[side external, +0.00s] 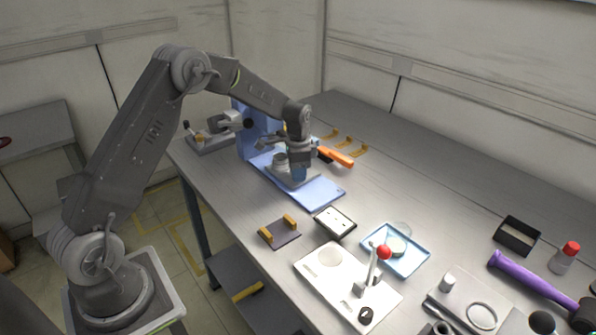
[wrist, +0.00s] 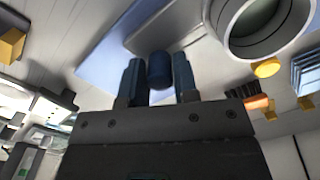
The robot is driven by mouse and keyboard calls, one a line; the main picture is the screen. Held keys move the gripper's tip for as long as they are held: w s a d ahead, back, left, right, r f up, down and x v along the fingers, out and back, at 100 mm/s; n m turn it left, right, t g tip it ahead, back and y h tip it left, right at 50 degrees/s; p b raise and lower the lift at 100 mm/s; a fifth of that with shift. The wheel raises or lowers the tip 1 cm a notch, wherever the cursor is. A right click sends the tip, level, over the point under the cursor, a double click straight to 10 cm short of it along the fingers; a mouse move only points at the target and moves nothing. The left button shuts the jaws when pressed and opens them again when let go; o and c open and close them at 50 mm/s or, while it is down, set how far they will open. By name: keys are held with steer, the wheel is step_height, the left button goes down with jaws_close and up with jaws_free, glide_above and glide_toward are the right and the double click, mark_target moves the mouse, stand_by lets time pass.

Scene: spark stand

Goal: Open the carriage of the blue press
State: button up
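The blue press (side external: 252,138) stands at the table's far left end, with its light blue base plate (side external: 322,190) stretching toward the front. Its carriage, a grey plate (side external: 311,179) bearing a round grey cup (side external: 279,161), sits on that base, partly hidden by my wrist. In the wrist view the cup's open mouth (wrist: 262,22) is at upper right. A dark blue upright knob (wrist: 160,70) stands between the fingers of my gripper (wrist: 158,78). In the side view my gripper (side external: 299,168) is low over the carriage.
An orange-handled brush (side external: 338,157) and yellow brackets (side external: 350,143) lie behind the press. In front are a dark plate with yellow blocks (side external: 279,233), a black-edged box (side external: 335,222), a blue tray (side external: 418,262) and a white panel with a red-knobbed lever (side external: 383,252).

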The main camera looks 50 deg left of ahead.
jaws_close()
steer(key=d, duration=0.9)
steer(key=shift+d, duration=0.25)
steer(key=shift+o, duration=2.4)
jaws_free()
steer(key=shift+r, duration=0.1)
step_height(320, 180, up, 14)
